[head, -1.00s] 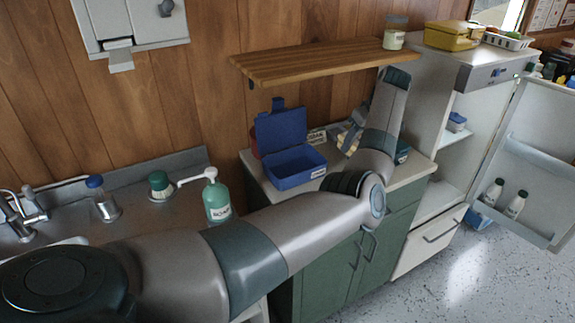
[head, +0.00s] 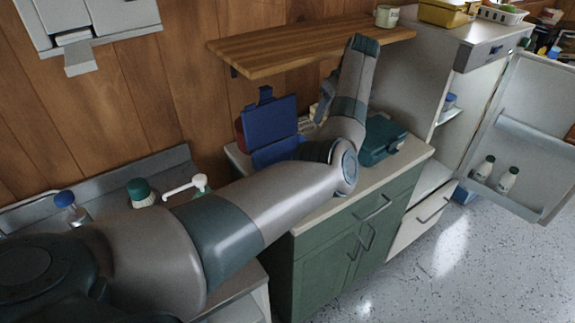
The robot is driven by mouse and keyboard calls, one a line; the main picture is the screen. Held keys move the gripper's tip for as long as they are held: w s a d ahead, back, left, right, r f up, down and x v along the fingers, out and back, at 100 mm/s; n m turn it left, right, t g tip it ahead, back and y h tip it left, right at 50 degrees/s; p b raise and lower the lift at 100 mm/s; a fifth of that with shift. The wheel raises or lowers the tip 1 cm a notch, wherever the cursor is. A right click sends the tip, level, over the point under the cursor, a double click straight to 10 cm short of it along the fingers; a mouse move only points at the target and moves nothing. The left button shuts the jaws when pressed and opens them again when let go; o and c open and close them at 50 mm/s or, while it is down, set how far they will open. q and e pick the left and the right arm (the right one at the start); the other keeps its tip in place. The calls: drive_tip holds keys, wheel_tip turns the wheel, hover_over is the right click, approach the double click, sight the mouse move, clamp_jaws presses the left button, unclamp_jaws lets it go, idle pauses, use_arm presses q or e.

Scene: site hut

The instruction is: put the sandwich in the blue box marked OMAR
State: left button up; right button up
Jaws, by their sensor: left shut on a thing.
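The blue box (head: 270,123) stands open on the counter, its lid raised at the back. My left arm covers much of its lower part and front, so no name can be read. My left arm reaches across in front of it. The left gripper (head: 321,106) hangs beside the forearm, above the counter just right of the lid. It is shut on a small pale tan thing, mostly hidden, which looks like the sandwich (head: 313,110). The right gripper is not in view.
A closed teal box (head: 380,147) stands to the right on the counter (head: 408,158). A wooden shelf (head: 290,48) overhangs the back. The fridge door (head: 520,140) is open at right.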

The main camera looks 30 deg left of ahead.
use_arm(q)
drive_tip(key=s+a+f+p, duration=0.1)
drive_tip(key=s+f+p, duration=0.1)
drive_tip(key=s, duration=0.1)
drive_tip(key=s+a+f+p, duration=0.1)
drive_tip(key=s+a+f, duration=0.1)
drive_tip(key=s, duration=0.1)
drive_tip(key=s+a+f+p, duration=0.2)
drive_tip(key=s, duration=0.2)
drive_tip(key=shift+f+p, duration=0.25)
drive_tip(key=shift+p, duration=0.1)
drive_tip(key=shift+s+a+f, duration=0.15)
drive_tip(key=shift+s+f, duration=0.1)
drive_tip(key=shift+f, duration=0.2)
wheel_tip(320, 180, down, 3)
drive_tip(key=shift+r+p, duration=0.2)
drive_tip(key=shift+p, duration=0.7)
drive_tip(key=shift+f, duration=0.55)
drive_tip(key=shift+f, duration=0.1)
